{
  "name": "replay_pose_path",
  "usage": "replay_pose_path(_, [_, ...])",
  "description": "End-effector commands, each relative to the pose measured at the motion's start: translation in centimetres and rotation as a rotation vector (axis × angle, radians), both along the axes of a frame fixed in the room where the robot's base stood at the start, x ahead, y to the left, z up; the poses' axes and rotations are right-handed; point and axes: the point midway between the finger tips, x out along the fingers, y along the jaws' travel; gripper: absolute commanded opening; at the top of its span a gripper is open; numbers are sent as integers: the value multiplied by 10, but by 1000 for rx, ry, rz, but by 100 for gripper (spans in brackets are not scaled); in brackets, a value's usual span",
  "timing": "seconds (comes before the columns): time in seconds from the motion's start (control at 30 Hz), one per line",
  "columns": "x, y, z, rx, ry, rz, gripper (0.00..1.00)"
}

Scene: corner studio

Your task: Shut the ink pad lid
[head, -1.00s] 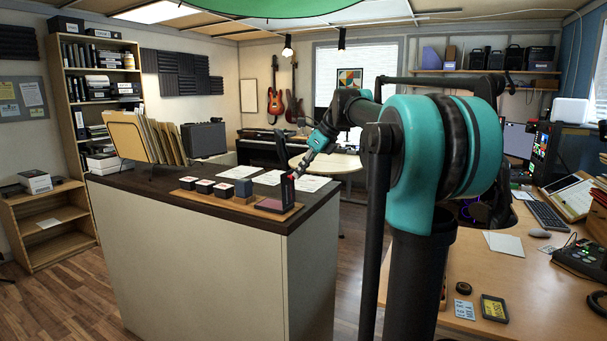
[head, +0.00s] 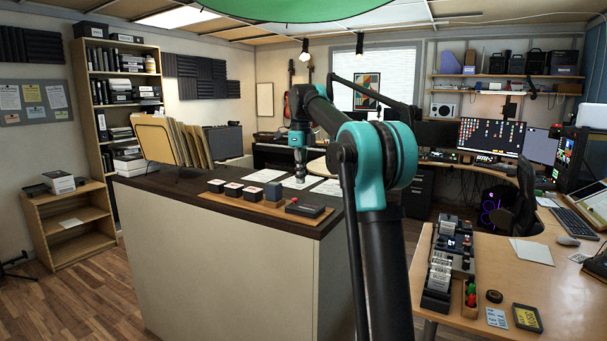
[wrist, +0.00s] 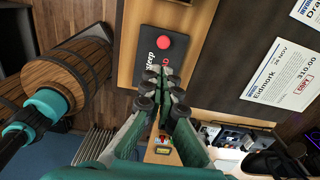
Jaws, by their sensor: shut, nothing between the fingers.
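The ink pad (head: 307,210) lies at the right end of a wooden tray (head: 238,205) on the dark counter top. Its dark lid lies flat over the pad and looks shut, with a red knob on it. In the wrist view the lid (wrist: 150,68) shows as a dark panel with pale lettering and a red knob. My gripper (head: 299,181) points down just behind the ink pad in the head view. In the wrist view its fingers (wrist: 163,78) are together and empty, overlapping the lid's near edge. I cannot tell whether they touch it.
Printed sheets (wrist: 283,75) lie on the counter beside the tray. A folder rack (head: 165,140) stands at the counter's left. A desk (head: 470,325) is at right.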

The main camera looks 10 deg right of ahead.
Motion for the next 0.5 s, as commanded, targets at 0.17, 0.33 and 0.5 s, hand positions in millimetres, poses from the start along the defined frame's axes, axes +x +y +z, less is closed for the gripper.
replay_pose_path(0.17, [11, 15, -15, 1, -1, 1, 0])
replay_pose_path(0.33, [18, 25, -30, 1, -1, 1, 0])
replay_pose_path(0.5, [23, 32, -43, 2, -1, 1, 0])
